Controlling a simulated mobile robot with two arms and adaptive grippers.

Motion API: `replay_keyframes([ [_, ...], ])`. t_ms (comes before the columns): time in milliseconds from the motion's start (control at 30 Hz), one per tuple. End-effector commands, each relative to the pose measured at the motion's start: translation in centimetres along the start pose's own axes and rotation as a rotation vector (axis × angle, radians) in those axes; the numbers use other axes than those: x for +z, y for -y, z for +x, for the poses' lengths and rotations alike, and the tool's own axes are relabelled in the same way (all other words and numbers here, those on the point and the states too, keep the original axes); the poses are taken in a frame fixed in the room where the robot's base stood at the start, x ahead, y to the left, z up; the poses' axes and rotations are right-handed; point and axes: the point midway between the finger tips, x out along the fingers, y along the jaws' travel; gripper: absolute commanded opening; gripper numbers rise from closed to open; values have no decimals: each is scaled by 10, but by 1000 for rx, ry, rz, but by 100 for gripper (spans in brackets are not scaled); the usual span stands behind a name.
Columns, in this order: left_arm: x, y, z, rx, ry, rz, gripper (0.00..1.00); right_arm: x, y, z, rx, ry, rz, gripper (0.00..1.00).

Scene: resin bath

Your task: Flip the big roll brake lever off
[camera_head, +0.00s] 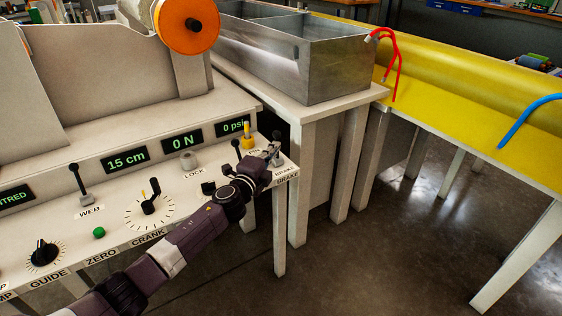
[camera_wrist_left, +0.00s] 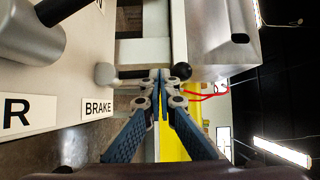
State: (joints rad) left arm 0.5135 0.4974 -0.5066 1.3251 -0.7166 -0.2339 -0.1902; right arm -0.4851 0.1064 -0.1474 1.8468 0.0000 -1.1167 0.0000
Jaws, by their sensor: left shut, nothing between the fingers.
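The brake lever has a black ball knob (camera_head: 277,134) at the right end of the white control panel, by the BRAKE labels. In the left wrist view its black knob (camera_wrist_left: 181,71) and rounded grey base (camera_wrist_left: 105,73) show on either side of my fingertips, which hide part of the lever between them. My left gripper (camera_head: 273,154) is shut and empty, its fingertips right at the lever. I cannot tell whether they touch it. The BRAKE label (camera_wrist_left: 98,109) is below the base in that view. My right gripper is out of view.
A metal bath (camera_head: 330,70) stands behind on a white table. A yellow-topped table (camera_head: 450,120) is at right.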

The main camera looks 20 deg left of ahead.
Motion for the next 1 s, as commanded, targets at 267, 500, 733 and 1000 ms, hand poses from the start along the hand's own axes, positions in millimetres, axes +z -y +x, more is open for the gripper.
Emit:
replay_keyframes([
  [267, 6, 3, 4, -1, 0, -2, 0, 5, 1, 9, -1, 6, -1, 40],
  [500, 15, 4, 10, -1, 0, -1, 0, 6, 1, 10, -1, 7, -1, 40],
  [733, 20, 3, 14, -1, 0, -1, 0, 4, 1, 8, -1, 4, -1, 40],
  [1000, 22, 3, 15, -1, 0, -1, 0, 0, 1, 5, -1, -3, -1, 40],
])
